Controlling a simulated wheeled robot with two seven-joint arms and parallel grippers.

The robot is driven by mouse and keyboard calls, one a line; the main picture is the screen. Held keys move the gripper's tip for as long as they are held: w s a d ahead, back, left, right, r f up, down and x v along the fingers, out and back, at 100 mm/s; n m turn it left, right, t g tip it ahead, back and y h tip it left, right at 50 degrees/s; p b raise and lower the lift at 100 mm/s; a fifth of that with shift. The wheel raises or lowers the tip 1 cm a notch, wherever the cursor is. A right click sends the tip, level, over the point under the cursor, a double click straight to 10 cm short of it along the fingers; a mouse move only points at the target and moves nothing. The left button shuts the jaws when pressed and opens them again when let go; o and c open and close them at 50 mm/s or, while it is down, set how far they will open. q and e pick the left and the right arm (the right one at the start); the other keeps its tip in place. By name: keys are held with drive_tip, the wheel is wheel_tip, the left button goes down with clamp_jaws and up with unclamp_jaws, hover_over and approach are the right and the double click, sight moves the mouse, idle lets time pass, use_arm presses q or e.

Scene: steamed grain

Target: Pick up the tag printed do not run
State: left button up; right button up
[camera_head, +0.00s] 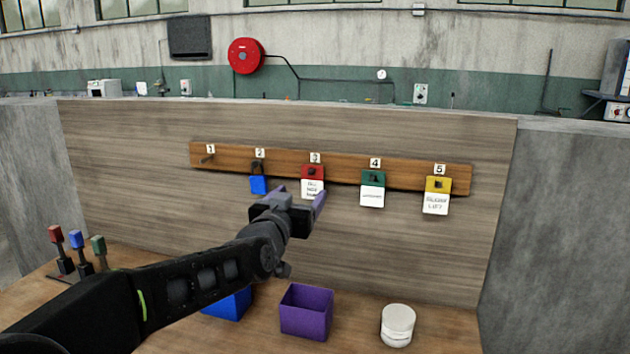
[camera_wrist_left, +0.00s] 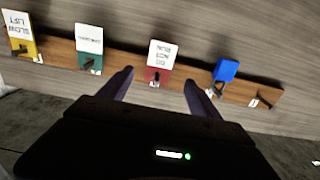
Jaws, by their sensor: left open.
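The tag printed DO NOT RUN (camera_head: 312,187), red on top and white below, hangs from the peg numbered 3 on the wooden rail (camera_head: 340,174). In the left wrist view the same tag (camera_wrist_left: 159,55) appears upside down, between and beyond my fingers. My left gripper (camera_head: 300,196) is open and empty, in front of the rail near the tag. In the head view its right finger overlaps the tag's lower edge. I cannot tell the exact gap. My right gripper is not in view.
A blue padlock (camera_head: 258,184) hangs at peg 2, a green tag (camera_head: 373,180) at 4, a yellow tag (camera_head: 437,186) at 5. Peg 1 is bare. Blue bin (camera_head: 228,304), purple bin (camera_head: 306,313), white jar (camera_head: 397,326) and coloured levers (camera_head: 77,242) stand below.

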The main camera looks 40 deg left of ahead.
sight(312, 179)
use_arm(q)
drive_tip(key=x, duration=0.2)
drive_tip(key=shift+w+a+p, duration=0.15)
drive_tip(key=shift+w+p, duration=0.1)
drive_tip(key=shift+p, duration=0.05)
drive_tip(key=x, duration=0.1)
drive_tip(key=p+x, duration=0.1)
drive_tip(key=x, duration=0.1)
drive_tip(key=p+x, duration=0.1)
drive_tip(key=x, duration=0.1)
drive_tip(key=shift+w+r, duration=0.15)
drive_tip(key=shift+r, duration=0.1)
idle(0.6)
